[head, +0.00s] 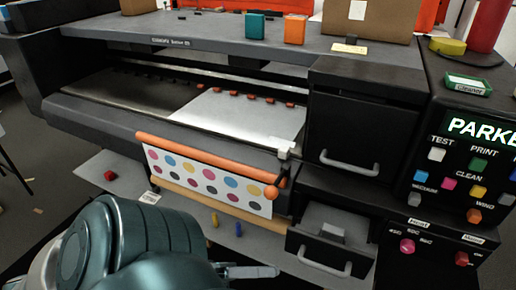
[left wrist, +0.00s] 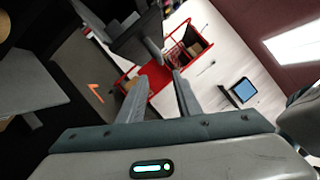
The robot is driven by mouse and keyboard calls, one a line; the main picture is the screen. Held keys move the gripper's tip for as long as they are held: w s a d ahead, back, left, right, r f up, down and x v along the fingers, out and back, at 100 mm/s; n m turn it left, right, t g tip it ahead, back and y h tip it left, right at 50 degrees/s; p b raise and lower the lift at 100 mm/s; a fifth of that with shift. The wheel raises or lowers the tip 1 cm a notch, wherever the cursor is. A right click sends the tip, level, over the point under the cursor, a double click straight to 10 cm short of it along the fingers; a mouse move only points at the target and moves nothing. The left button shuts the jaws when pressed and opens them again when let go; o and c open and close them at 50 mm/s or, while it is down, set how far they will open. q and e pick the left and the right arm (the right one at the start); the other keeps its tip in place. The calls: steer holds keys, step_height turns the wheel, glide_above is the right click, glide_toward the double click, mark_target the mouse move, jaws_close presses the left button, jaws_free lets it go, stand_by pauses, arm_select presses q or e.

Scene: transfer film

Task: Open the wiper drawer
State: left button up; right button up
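The large dark printer (head: 230,45) fills the head view. On its right side is an upper drawer (head: 365,125), closed, with a grey bar handle (head: 348,165). Below it a smaller drawer (head: 300,243) stands pulled out, with a grey block (head: 332,232) inside and a bar handle (head: 325,264) on its front. No label shows which is the wiper drawer. My left gripper (head: 252,271) is low in the head view, left of the lower drawer's handle and apart from it. In the left wrist view its two fingers (left wrist: 158,95) are spread with nothing held. My right gripper is not in view.
A control panel (head: 465,165) with coloured buttons stands right of the drawers. A printed dotted sheet (head: 205,182) hangs on an orange roller left of them. Boxes and a red cylinder (head: 488,25) sit on top. A red crate (left wrist: 185,52) shows in the left wrist view.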

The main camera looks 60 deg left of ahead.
arm_select(q)
steer(key=shift+v, duration=0.9)
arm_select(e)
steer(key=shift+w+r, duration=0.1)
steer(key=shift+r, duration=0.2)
